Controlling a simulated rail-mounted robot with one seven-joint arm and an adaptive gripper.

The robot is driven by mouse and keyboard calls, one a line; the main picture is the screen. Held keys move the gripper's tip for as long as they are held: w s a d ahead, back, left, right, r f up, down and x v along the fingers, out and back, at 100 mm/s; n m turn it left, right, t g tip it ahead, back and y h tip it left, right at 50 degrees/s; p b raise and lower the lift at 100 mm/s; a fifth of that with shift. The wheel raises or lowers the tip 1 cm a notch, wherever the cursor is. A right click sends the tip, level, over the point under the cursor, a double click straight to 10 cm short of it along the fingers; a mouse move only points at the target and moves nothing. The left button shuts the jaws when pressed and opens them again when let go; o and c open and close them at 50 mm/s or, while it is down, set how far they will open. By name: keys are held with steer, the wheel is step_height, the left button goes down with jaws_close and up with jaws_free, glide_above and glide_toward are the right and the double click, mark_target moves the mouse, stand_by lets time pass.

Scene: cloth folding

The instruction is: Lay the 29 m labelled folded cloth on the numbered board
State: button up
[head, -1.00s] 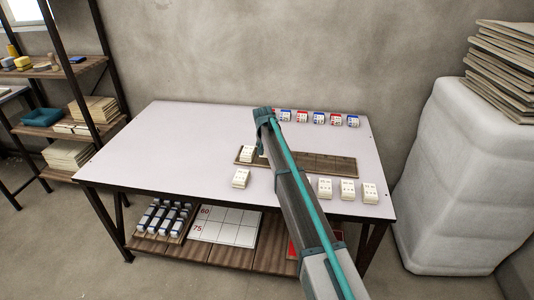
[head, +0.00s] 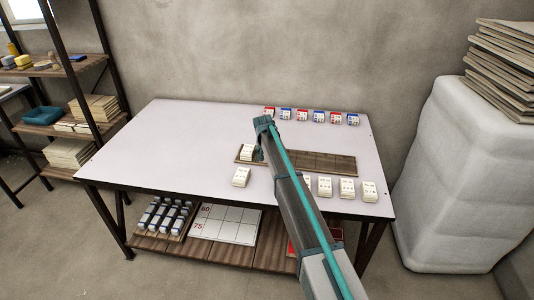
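Several small white folded bundles with dark marks lie on the table; the marks are too small to read, so I cannot tell which is 29 m. One bundle (head: 248,152) is on the left end of a brown board (head: 325,162), another (head: 241,177) in front of it, and a row (head: 347,188) along the front right. A white board (head: 226,222) with red numbers 60 and 75 and a grid lies on the shelf below. My gripper (head: 261,154) is just right of the bundle on the brown board, mostly hidden by my arm; its fingers cannot be made out.
A row of red and blue labelled blocks (head: 318,117) stands at the table's back right. The left half of the white table (head: 160,150) is clear. Dark rolls in a rack (head: 165,216) sit on the lower shelf. A shelf unit (head: 90,105) stands left, a wrapped stack (head: 450,180) right.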

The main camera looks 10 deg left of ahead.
steer(key=shift+o, duration=0.8)
steer(key=shift+r, duration=0.1)
steer(key=b+v, duration=0.1)
steer(key=v, duration=1.1)
steer(key=shift+r, duration=0.1)
